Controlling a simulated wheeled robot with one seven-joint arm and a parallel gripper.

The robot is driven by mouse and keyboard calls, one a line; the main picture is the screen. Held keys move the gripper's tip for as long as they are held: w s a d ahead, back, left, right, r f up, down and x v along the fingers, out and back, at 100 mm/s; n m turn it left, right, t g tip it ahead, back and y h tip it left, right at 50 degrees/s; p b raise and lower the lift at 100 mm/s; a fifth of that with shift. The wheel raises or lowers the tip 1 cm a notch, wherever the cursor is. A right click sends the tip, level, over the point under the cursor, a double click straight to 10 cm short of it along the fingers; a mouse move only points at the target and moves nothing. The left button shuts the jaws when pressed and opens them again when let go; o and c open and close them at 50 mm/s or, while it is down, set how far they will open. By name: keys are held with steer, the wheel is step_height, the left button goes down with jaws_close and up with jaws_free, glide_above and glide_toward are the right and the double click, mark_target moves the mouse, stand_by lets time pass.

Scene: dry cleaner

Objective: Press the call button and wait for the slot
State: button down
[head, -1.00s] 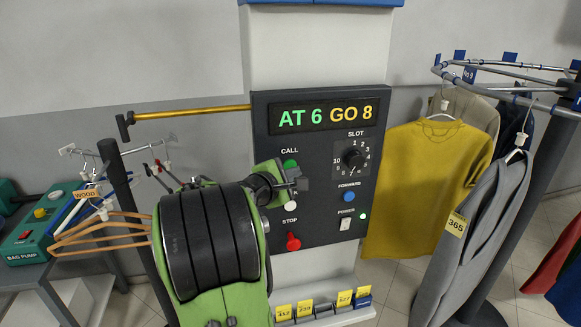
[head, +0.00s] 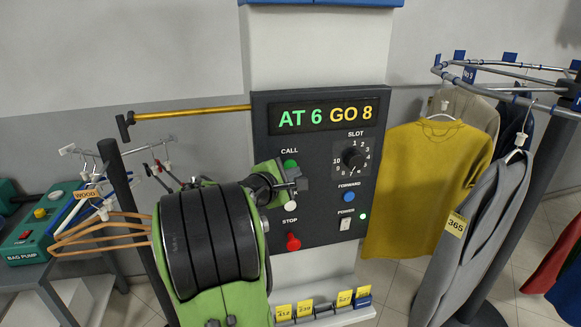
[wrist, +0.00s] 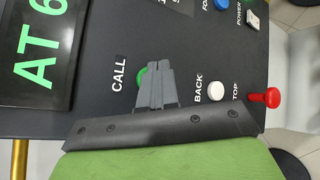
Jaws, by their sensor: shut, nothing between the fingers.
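The dark control panel (head: 318,220) carries a display (head: 323,115) reading "AT 6 GO 8". The green call button (head: 290,164) sits under the CALL label, partly hidden by my gripper (head: 303,178). In the wrist view, the shut fingers of my gripper (wrist: 145,72) reach over the panel and overlap the edge of the green call button (wrist: 141,77). I cannot tell whether they touch it. The slot dial (head: 353,157) is to the right, with numbers around it.
A white back button (head: 291,201), a red stop button (head: 293,242), a blue forward button (head: 349,197) and a power switch (head: 345,224) share the panel. A clothes rail with a yellow sweater (head: 425,185) stands at right; wooden hangers (head: 105,222) hang at left.

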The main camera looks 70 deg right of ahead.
steer(key=shift+w+d, duration=0.2)
steer(key=shift+d, duration=0.15)
steer(key=shift+w+d+r+p, duration=0.1)
steer(key=shift+w+d+p, duration=0.2)
steer(key=shift+p, duration=0.25)
stand_by(0.4)
steer(key=shift+s, duration=0.1)
steer(key=shift+s+a+b, duration=0.3)
steer(key=shift+s+a, duration=0.1)
steer(key=shift+a, duration=0.3)
steer(key=shift+s+a+b, duration=0.25)
steer(key=shift+s+a, duration=0.2)
steer(key=shift+a, duration=0.25)
steer(key=shift+s+a+b, duration=0.2)
steer(key=shift+s+a, duration=0.2)
steer(key=shift+a, duration=0.35)
steer(key=shift+s+a+b, duration=0.25)
steer(key=shift+s+a, duration=0.2)
steer(key=shift+a, duration=0.25)
